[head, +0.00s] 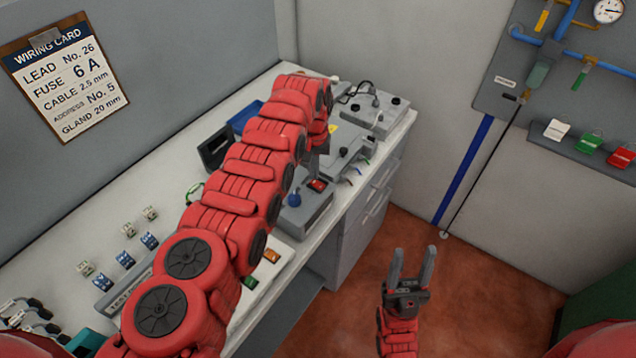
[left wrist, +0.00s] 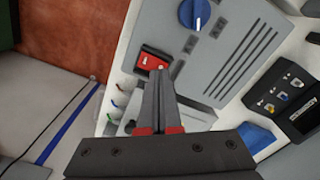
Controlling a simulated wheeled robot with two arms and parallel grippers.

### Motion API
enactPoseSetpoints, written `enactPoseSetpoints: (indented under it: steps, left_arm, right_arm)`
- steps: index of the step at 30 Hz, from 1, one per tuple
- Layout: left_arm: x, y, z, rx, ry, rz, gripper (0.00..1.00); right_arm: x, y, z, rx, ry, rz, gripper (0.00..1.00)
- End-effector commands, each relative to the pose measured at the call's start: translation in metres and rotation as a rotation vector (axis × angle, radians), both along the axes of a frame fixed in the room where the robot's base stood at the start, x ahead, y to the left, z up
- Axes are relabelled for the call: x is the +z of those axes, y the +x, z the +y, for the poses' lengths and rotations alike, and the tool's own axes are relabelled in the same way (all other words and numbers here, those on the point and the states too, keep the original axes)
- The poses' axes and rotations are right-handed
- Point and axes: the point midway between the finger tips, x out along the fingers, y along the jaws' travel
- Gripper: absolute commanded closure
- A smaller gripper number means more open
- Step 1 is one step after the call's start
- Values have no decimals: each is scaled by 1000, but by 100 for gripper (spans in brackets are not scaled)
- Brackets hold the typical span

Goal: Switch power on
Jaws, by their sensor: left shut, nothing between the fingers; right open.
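The red rocker switch (head: 317,185) sits in a dark frame on a grey box (head: 304,214) with a blue knob (head: 294,200), on the bench. In the left wrist view the red switch (left wrist: 151,62) is next to the tips of my left gripper (left wrist: 160,74). The shut fingers are empty and cover part of the switch's lower edge; I cannot tell if they touch it. In the head view my left gripper (head: 322,146) is mostly hidden by my arm. Which way the switch is tipped is unclear. My right gripper (head: 411,252) is open and empty, over the floor.
A grey unit (head: 376,112) with cables stands at the bench's far end. A dark block with sockets (left wrist: 289,101) is near the box. Small labelled parts (head: 125,259) lie on the bench's left. A wiring card (head: 66,80) hangs on the wall.

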Motion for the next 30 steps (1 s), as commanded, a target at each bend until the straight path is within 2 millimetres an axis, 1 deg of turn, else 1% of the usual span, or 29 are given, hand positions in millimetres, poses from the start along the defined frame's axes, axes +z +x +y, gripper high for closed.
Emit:
enactPoseSetpoints:
  steps: [12, 30]
  left_arm:
    - [-1, 0, 0, 0, 0, 0, 100]
    - [-10, 0, 0, 0, 0, 0, 100]
  right_arm:
    - [-1, 0, 0, 0, 0, 0, 50]
    - [-9, 0, 0, 0, 0, 0, 50]
